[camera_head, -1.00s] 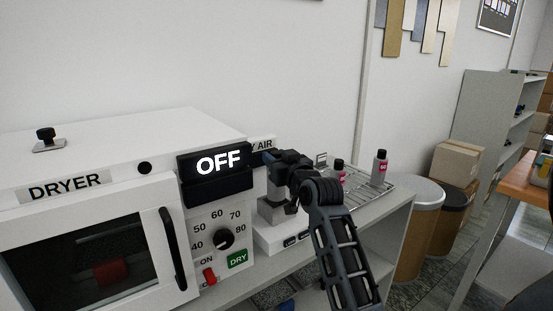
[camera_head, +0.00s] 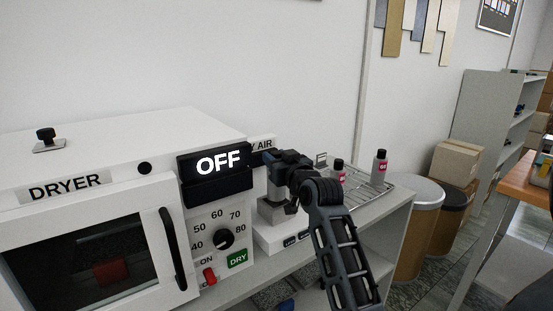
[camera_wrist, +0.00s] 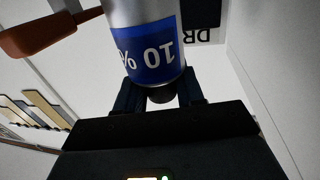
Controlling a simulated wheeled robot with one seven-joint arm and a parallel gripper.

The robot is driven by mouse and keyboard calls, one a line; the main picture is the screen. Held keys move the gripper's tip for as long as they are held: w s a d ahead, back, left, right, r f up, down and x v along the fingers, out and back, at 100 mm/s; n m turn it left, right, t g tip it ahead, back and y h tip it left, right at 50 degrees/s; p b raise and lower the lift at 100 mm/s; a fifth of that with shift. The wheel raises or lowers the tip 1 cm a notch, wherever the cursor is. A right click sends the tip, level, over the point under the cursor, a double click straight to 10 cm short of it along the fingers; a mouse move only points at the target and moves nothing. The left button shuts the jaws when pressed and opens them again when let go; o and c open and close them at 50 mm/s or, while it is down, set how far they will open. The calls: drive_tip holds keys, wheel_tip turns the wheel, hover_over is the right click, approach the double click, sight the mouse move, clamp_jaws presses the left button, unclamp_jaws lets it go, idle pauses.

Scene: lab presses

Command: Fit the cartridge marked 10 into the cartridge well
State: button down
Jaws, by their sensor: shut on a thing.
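My gripper (camera_wrist: 160,92) is shut on the cartridge marked 10 (camera_wrist: 148,40). In the wrist view the cartridge is a silver cylinder with a blue label reading "10 %" upside down, and its dark narrow end sits between the fingers. In the head view my gripper (camera_head: 278,205) is beside the dryer's right side, over a low white unit (camera_head: 275,238) with small dark labels on its front. The cartridge cannot be made out there. I cannot clearly tell the cartridge well, or whether the cartridge touches it; my gripper and arm cover much of that spot.
The white dryer (camera_head: 90,240), its display reading OFF (camera_head: 218,162), stands close on the left. A partly hidden AIR sign (camera_head: 263,143) is behind my gripper.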

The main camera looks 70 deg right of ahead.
drive_tip(key=shift+f+b, duration=2.2)
drive_tip(key=shift+f, duration=0.8)
drive_tip(key=c, duration=0.6)
unclamp_jaws()
drive_tip(key=shift+a+f, duration=0.1)
drive_tip(key=b+v, duration=0.1)
drive_tip(key=v, duration=0.6)
drive_tip(key=shift+s+a, duration=0.2)
drive_tip(key=shift+s, duration=0.1)
